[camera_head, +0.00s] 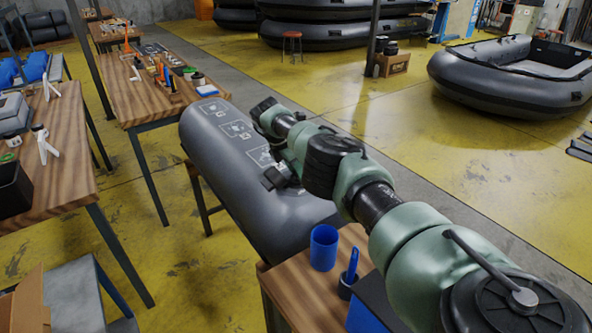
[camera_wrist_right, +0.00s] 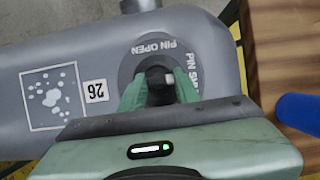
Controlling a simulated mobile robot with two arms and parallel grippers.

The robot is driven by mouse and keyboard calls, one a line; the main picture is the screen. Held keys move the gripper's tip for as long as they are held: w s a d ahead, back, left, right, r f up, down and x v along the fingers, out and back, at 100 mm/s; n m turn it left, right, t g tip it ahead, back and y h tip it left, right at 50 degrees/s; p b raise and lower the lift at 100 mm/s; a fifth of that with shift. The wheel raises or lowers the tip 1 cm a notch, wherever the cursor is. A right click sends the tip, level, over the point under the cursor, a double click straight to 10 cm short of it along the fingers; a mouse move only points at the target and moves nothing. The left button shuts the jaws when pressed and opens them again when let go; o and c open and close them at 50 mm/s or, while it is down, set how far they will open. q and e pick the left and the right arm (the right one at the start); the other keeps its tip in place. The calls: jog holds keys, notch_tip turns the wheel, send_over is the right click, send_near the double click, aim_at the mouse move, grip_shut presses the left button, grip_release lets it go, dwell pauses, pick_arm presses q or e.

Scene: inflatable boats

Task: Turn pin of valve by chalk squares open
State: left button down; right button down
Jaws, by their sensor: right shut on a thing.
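The grey inflatable tube (camera_head: 255,205) has chalk squares (camera_head: 236,130) along its top. In the right wrist view, the dark valve pin (camera_wrist_right: 159,75) sits on a grey disc (camera_wrist_right: 127,68) marked "PIN OPEN" and, partly hidden, "PIN SH…". My right gripper (camera_wrist_right: 160,90) has its green fingers on either side of the pin and is shut on it. In the head view my right arm covers the valve area. My left gripper is not in view.
A wooden table with a blue cup (camera_head: 324,247) stands at the tube's near end. Long workbenches (camera_head: 150,95) with tools stand at left. A dark inflatable boat (camera_head: 510,85) lies at the right. The yellow floor beyond the tube is mostly clear.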

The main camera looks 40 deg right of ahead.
jog(key=shift+r+p, duration=0.15)
jog(key=shift+p, duration=0.3)
jog(key=n+p, duration=0.2)
jog(key=p, duration=0.1)
jog(key=n+t+p, duration=0.1)
jog(key=n+p, duration=0.1)
jog(key=p, duration=0.2)
jog(key=shift+s+d+r, duration=0.15)
jog(key=n, duration=0.1)
jog(key=n+t+p, duration=0.1)
jog(key=shift+f+n+y+p, duration=0.2)
jog(key=shift+n+y+p, duration=0.1)
jog(key=shift+n, duration=0.1)
jog(key=shift+d+f+n+t, duration=0.15)
jog(key=shift+n+t, duration=0.45)
jog(key=shift+n, duration=0.4)
jog(key=n+y+b, duration=0.1)
jog(key=n, duration=0.1)
jog(key=shift+d+n+t, duration=0.1)
jog(key=shift+n+t, duration=0.2)
jog(key=shift+t, duration=0.1)
jog(key=n+y+b, duration=0.1)
jog(key=n+b, duration=0.2)
jog(key=n, duration=0.1)
jog(key=shift+d+f+t, duration=0.1)
jog(key=shift+t, duration=0.3)
jog(key=shift+r+n+y+b, duration=0.2)
jog(key=shift+n+y+b, duration=0.5)
jog(key=shift+n+b, duration=0.45)
jog(key=shift+n, duration=0.25)
